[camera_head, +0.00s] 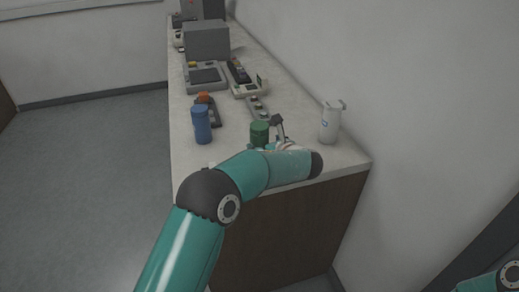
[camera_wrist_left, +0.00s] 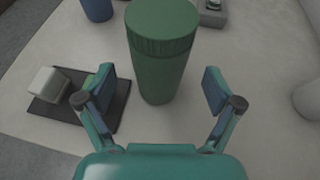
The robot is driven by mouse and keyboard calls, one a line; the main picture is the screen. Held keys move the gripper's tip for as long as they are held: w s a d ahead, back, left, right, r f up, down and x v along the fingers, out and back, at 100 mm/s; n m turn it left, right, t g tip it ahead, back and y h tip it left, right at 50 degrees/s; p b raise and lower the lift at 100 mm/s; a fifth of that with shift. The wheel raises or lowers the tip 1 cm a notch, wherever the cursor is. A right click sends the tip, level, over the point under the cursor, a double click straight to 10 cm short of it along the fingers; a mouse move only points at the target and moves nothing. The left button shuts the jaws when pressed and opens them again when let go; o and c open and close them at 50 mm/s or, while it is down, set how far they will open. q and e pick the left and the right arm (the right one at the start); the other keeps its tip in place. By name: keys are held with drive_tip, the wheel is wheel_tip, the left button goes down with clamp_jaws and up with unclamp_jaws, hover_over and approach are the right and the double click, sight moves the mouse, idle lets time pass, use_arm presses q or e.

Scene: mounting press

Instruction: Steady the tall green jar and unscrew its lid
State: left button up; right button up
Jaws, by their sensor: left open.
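The tall green jar (camera_head: 259,133) stands upright on the counter. It also shows in the left wrist view (camera_wrist_left: 160,75), with its ribbed green lid (camera_wrist_left: 162,25) on top. My left gripper (camera_wrist_left: 161,88) is open, with one finger on each side of the jar's lower body and a visible gap on both sides. In the head view my left gripper (camera_head: 273,138) is mostly hidden behind my own arm. Of my right arm only a piece shows at the lower right corner of the head view; its gripper is out of the picture.
A blue jar (camera_head: 201,124) stands left of the green jar, and a white canister (camera_head: 330,122) stands to the right by the wall. A dark flat plate with a pale block (camera_wrist_left: 48,84) lies near my left finger. Grey devices (camera_head: 206,75) fill the counter farther back.

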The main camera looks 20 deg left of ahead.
use_arm(q)
drive_tip(key=p+x, duration=0.1)
drive_tip(key=x, duration=0.3)
drive_tip(key=shift+r, duration=0.15)
drive_tip(key=c, duration=1.7)
drive_tip(key=shift+r, duration=0.1)
drive_tip(key=shift+w+r, duration=0.1)
drive_tip(key=shift+r, duration=0.5)
wheel_tip(320, 180, up, 19)
drive_tip(key=p, duration=0.2)
drive_tip(key=shift+f, duration=0.2)
